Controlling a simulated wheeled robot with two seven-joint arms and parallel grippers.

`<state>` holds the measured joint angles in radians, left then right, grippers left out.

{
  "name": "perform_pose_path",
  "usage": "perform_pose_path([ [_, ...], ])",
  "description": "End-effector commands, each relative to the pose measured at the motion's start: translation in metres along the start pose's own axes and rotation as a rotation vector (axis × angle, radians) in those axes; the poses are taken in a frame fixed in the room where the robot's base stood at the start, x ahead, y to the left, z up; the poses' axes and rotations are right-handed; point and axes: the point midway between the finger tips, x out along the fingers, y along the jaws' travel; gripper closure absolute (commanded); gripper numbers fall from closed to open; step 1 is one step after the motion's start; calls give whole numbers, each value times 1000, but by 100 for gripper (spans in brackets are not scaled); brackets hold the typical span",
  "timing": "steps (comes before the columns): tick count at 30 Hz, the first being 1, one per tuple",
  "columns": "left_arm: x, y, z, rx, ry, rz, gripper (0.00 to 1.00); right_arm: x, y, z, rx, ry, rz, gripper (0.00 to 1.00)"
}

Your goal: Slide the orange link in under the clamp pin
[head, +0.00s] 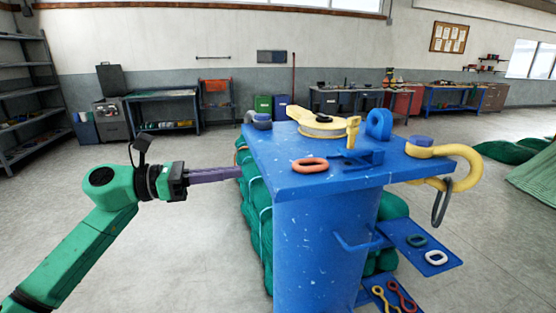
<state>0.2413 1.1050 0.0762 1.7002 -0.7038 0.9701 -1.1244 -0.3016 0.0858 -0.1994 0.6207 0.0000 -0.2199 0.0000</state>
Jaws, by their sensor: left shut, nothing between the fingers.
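The orange link (310,165) is an oval ring lying flat on the blue top plate (270,160) of the stand, near its front left. A yellow upright piece (352,132), which may be the clamp pin, stands to the right of the link, behind a low blue bracket (356,158). The link lies apart from both. My left gripper (238,172) comes in from the left with its long purple fingers shut and empty. Its tips are at the left edge of the plate, left of the link. My right gripper is not in view.
A yellow wheel (318,129) and a blue eye (378,123) stand at the plate's back. A large yellow hook (458,168) with a grey ring juts off the right. Lower blue shelves (420,243) hold more links. Green netting (257,215) surrounds the column. Floor at left is clear.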

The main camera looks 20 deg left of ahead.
Motion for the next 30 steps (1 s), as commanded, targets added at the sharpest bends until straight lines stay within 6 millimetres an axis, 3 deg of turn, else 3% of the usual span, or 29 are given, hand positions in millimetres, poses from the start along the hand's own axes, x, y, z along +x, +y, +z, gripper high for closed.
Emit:
perform_pose_path([
  [1, 11, -1, 10, 1, -2, -4, 100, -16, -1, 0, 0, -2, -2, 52],
  [12, 87, 0, 8, -4, -5, -1, 100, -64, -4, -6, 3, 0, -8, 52],
  [17, 100, 1, 3, -4, -3, 1, 100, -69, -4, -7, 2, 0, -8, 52],
  [26, 102, 1, 0, -4, -2, 2, 100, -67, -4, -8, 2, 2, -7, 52],
  [30, 116, 1, 0, -4, -6, 0, 100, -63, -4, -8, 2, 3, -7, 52],
])
